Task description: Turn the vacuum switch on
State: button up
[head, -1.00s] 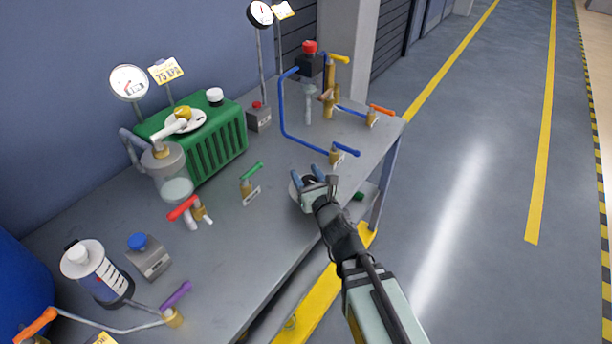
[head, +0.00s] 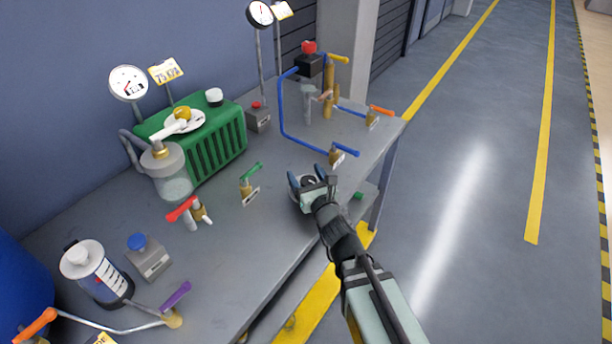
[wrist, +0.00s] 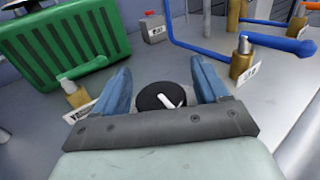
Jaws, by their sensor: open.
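A black round knob (wrist: 150,98) with a white pointer sits low on the bench in the wrist view, between my gripper's fingers. In the head view the knob (head: 308,181) shows partly, on a pale round base; my gripper covers the rest. No readable label marks it as the vacuum switch. My gripper (head: 305,171) is open, its blue fingers one on each side of the knob; contact cannot be told. In the wrist view my gripper (wrist: 160,68) holds nothing. The pointer slants down to the right.
A blue-handled valve (head: 342,152) stands just beyond my gripper, a green-handled valve (head: 248,182) to its left. The green ribbed unit (head: 205,140) is behind. The bench's front edge is close.

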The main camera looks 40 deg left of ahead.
aim_at(306, 176)
jog(key=shift+r, duration=0.1)
jog(key=shift+r, duration=4.8)
jog(key=shift+r, duration=0.1)
